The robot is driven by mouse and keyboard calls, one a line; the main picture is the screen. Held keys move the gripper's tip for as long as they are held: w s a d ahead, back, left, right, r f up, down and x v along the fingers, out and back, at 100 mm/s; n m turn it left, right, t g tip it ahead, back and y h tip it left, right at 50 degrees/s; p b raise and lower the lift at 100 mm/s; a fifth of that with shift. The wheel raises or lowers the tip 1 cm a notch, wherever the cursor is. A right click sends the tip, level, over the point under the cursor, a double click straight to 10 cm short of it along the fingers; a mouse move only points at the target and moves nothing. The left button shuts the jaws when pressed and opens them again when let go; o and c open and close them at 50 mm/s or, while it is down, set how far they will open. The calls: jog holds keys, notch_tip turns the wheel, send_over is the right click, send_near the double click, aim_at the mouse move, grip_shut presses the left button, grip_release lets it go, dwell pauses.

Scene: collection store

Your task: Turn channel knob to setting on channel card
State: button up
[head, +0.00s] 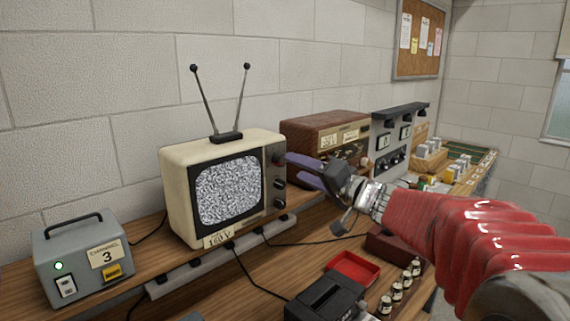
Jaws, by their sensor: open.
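A cream television (172,190) with a static-filled screen stands on the wooden bench. Its dark right-hand panel carries a column of knobs: an upper knob (279,158), a middle knob (280,184) and a lower knob (279,203). Their markings are too small to read, and I cannot tell which is the channel knob.
The grey box (62,246) has a lit green lamp. A brown radio (305,127) and a grey instrument panel (385,128) stand behind my gripper. A red tray (352,268), a black device (325,298) and small jars (397,290) lie in front. Cables cross the bench.

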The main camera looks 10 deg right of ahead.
aim_at(283, 161)
jog(key=x, duration=0.5)
jog(key=shift+w+a, duration=0.2)
jog(key=shift+w, duration=0.1)
jog(key=shift+c, duration=0.6)
jog(key=c, duration=0.9)
jog(key=shift+d+f, duration=0.1)
jog(key=shift+d, duration=0.15)
jog(key=shift+a, duration=0.15)
